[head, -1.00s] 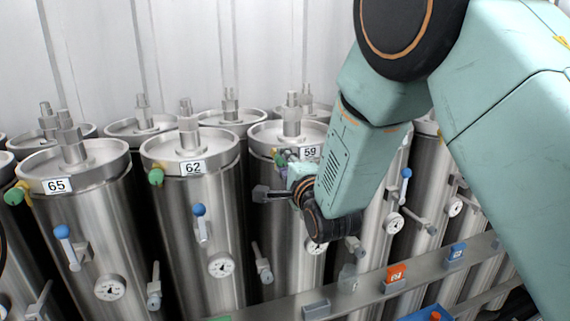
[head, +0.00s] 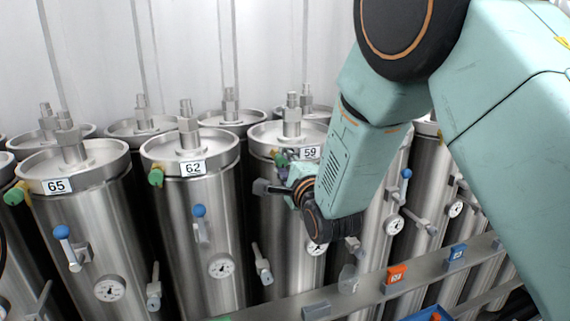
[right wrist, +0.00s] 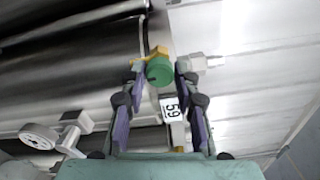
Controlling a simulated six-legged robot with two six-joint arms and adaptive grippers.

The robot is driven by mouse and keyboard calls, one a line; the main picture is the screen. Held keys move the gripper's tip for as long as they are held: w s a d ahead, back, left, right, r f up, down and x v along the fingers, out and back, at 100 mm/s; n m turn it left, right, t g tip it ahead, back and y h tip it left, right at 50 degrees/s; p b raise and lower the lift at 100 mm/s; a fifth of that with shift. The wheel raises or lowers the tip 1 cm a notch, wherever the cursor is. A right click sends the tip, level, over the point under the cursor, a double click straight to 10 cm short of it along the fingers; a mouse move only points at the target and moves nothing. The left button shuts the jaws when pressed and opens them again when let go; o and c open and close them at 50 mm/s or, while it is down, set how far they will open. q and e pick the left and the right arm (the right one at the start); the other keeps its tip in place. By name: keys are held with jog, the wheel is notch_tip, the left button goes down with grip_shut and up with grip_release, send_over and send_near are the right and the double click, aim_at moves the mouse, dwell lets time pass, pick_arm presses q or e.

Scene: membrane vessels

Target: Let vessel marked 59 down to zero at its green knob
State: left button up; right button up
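The vessel marked 59 (head: 280,230) is an upright steel cylinder behind my right gripper. Its label 59 (head: 310,153) shows beside my forearm and also in the right wrist view (right wrist: 171,109). Its green knob (right wrist: 159,70), on a yellow fitting, sits between the fingertips of my right gripper (right wrist: 159,74). Narrow gaps show at both sides of the knob, so the gripper looks open around it. The dial gauge (head: 316,248) is partly hidden by my wrist. My left gripper is not in view.
Vessels marked 62 (head: 193,168) and 65 (head: 58,186) stand to the left with green knobs, blue-tipped levers and gauges. More vessels stand behind and to the right. A grey rail (head: 375,292) with orange (head: 396,273) and blue (head: 457,251) tags runs in front.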

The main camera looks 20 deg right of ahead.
jog(key=o, duration=0.3)
jog(key=shift+s, duration=0.1)
jog(key=s, duration=1.2)
jog(key=shift+d, duration=0.2)
